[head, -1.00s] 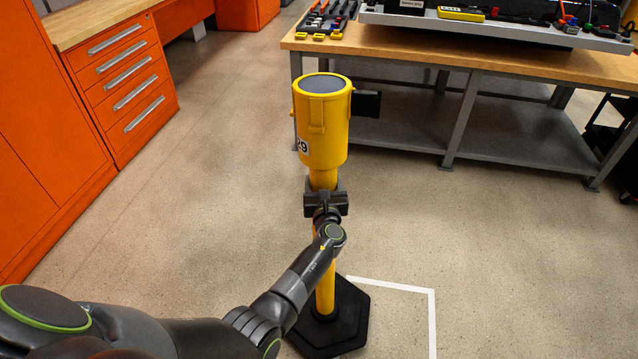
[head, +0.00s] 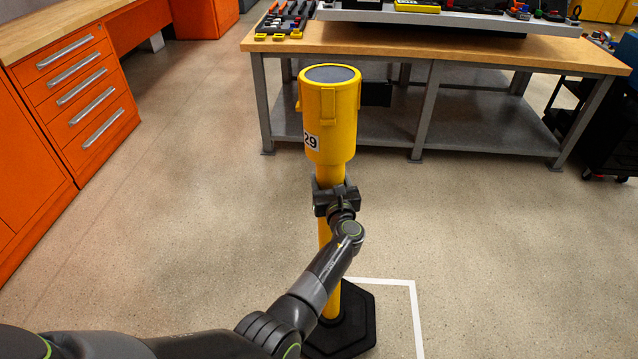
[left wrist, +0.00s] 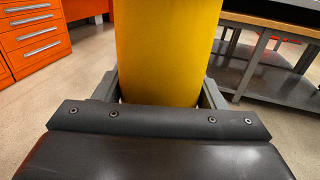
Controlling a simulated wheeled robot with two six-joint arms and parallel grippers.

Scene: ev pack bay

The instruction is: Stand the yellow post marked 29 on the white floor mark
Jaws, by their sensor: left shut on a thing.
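The yellow post (head: 331,122) marked 29 stands upright, with a wide grey-topped head, a thin pole and a black base (head: 352,335). My left gripper (head: 334,190) is shut on the pole just below the head. In the left wrist view the yellow post (left wrist: 168,50) fills the space between the gripper's fingers (left wrist: 160,88). The white floor mark (head: 414,310) shows as a corner of lines on the floor. The base overlaps part of its area, inside the corner and to the left; I cannot tell whether the base touches the floor. My right gripper is not in view.
A workbench (head: 440,52) with a wooden top and grey legs stands behind the post, carrying trays and parts. Orange drawer cabinets (head: 85,100) line the left side. A dark cart (head: 607,125) stands at the right. The floor around the post is clear.

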